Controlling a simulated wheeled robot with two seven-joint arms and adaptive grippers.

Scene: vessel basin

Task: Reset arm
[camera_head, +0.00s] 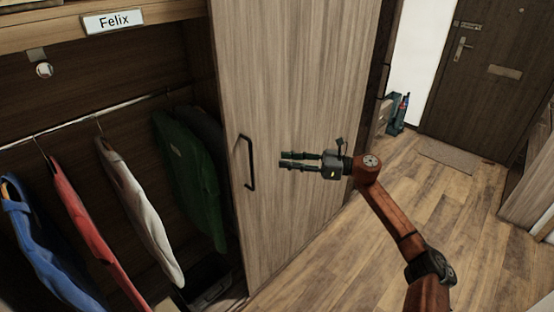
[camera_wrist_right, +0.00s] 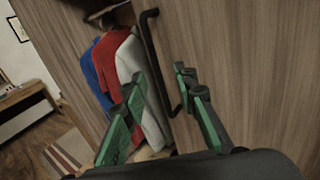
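My right gripper (camera_head: 284,160) is in front of the wooden wardrobe door (camera_head: 290,90), to the right of its black handle (camera_head: 248,162). In the right wrist view its two green fingers (camera_wrist_right: 155,85) are spread apart with nothing between them. The handle (camera_wrist_right: 157,60) shows beyond the fingers in that view, and the gripper appears apart from it. The door stands beside the open part of the wardrobe. My left gripper is in neither view.
Blue (camera_head: 45,250), red (camera_head: 90,225), white (camera_head: 140,205) and green (camera_head: 190,175) garments hang from a rail (camera_head: 70,122) under a "Felix" sign (camera_head: 113,21). A dark door (camera_head: 490,80) and a mat (camera_head: 448,154) are at the back.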

